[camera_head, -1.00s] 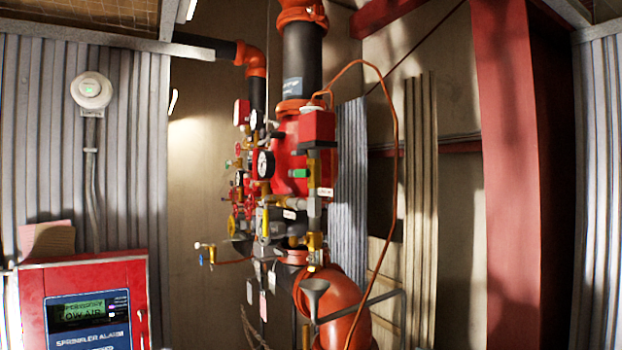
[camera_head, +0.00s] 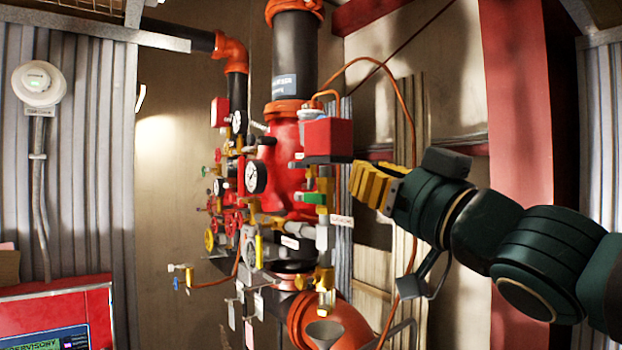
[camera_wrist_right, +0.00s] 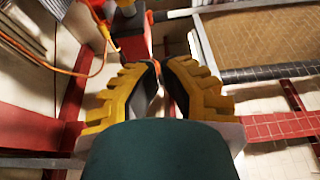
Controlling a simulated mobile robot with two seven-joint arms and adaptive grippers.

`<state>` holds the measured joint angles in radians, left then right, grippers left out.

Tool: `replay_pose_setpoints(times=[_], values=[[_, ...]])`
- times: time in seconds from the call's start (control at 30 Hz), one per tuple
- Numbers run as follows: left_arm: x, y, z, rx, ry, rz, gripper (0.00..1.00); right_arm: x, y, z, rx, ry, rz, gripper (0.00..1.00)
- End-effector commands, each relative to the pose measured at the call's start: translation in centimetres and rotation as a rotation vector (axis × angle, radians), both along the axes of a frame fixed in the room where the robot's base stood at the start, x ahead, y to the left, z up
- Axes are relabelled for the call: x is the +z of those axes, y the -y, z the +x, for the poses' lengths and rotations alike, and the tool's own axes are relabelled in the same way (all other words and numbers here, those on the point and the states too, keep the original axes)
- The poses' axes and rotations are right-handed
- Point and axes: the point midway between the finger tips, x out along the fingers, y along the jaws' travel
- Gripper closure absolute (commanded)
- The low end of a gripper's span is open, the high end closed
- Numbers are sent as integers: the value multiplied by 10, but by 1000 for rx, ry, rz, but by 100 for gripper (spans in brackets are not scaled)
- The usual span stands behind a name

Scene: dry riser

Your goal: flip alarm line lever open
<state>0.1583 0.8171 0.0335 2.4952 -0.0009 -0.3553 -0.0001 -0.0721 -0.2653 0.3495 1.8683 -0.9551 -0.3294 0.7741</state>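The red and orange riser valve (camera_head: 285,150) stands in the middle of the head view with crowded trim piping on it. A small green lever handle (camera_head: 315,198) sits on the vertical trim line below the red box (camera_head: 328,138), beside a white label. A yellow lever (camera_head: 258,250) stands upright lower left. I cannot read which label marks the alarm line lever. My right gripper (camera_head: 365,185) has yellow fingers, right of the green handle and apart from it. In the wrist view the right gripper's fingertips (camera_wrist_right: 160,66) come together with nothing visible between them. My left gripper is out of view.
An orange cable (camera_head: 408,120) loops down right of the riser, near my right gripper. Gauges (camera_head: 256,177), red handwheels and hanging tags crowd the left side. A red alarm panel (camera_head: 55,310) is at lower left. A red column (camera_head: 515,100) stands behind my right arm.

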Motion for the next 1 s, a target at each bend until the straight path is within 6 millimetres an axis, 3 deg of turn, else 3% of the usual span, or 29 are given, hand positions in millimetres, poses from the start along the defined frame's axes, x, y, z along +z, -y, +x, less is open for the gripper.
replay_pose_setpoints(times=[0.53, 1.0], values=[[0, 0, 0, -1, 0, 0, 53, 3, -3, 3, 0, 3, -1, 100], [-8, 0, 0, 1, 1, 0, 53, 25, -42, 58, 2, 0, 3, 100]])
